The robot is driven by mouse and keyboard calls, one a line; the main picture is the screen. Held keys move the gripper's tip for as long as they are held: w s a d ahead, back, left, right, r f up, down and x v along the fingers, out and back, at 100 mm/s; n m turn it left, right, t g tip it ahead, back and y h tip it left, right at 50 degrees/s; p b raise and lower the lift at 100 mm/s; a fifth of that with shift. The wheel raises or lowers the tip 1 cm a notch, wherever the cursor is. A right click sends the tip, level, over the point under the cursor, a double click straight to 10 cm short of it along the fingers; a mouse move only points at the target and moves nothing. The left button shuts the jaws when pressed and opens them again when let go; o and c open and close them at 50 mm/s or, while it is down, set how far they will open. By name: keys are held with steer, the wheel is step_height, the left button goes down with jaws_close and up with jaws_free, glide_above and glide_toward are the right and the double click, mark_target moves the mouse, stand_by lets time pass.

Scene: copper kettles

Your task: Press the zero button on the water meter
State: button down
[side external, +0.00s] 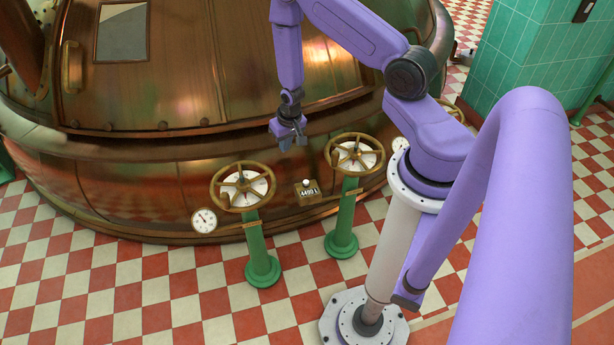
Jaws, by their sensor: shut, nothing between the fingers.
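The water meter (309,195) is a small brass box with a row of digits on its face. It sits between two brass handwheels, in front of the copper kettle (190,190). A small pale round knob, which looks like the zero button (306,183), is on its top. My gripper (291,144) points down and is shut and empty. In the picture it is above and slightly left of the meter, apart from it. Its exact height over the button cannot be told from this view.
The left handwheel (218,198) and right handwheel (378,148) stand on green posts (260,240) close on either side of the meter. A round gauge (204,220) is at the left end of a brass pipe. The checkered floor (120,290) is clear at the front left.

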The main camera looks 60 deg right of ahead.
steer(key=s+d+f+m+h, duration=0.1)
steer(key=s+d+f+m, duration=0.2)
steer(key=s+d+f, duration=0.2)
step_height(320, 180, down, 2)
steer(key=shift+d+f+m, duration=0.25)
steer(key=shift+d+m, duration=0.05)
steer(key=shift+d, duration=0.8)
glide_above(306, 181)
steer(key=f, duration=1.1)
steer(key=shift+s+a+f, duration=0.2)
steer(key=shift+s+f, duration=0.2)
steer(key=shift+a+f, duration=0.1)
steer(key=shift+f, duration=0.85)
